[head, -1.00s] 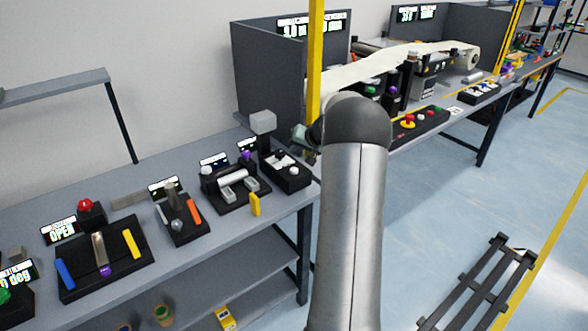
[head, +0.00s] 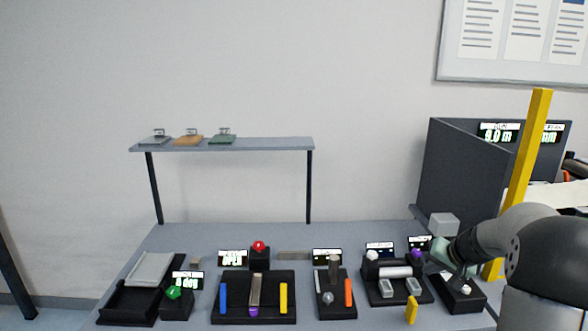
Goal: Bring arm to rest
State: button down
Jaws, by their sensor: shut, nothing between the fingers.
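My arm (head: 512,230) reaches in from the right edge, bent at a large dark joint. My gripper (head: 445,262) is at its end, small and partly hidden, over the right end of the workbench (head: 215,243). It is shut with nothing held. It hangs close to the rightmost black device (head: 462,297); I cannot tell whether they touch.
Several black devices line the bench, including one with blue and yellow bars (head: 250,308). A red button (head: 258,246) stands behind it. A yellow post (head: 522,160) and dark partition (head: 465,175) are near my arm. A shelf (head: 270,144) stands behind.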

jog(key=s+a+r+n+g, duration=0.2)
jog(key=s+a, duration=0.5)
jog(key=a, duration=0.5)
jog(key=s+a+f+n+g, duration=0.1)
jog(key=s+a, duration=0.3)
jog(key=s, duration=0.4)
jog(key=s+a+f+n+g+h, duration=0.1)
jog(key=s+a, duration=0.3)
jog(key=s, duration=0.5)
jog(key=s+a+f+n+g+h, duration=0.1)
jog(key=s+a, duration=0.3)
jog(key=s, duration=0.5)
jog(key=shift+s+f+n+g, duration=0.2)
jog(key=shift+n+g, duration=0.3)
jog(key=shift+g, duration=0.2)
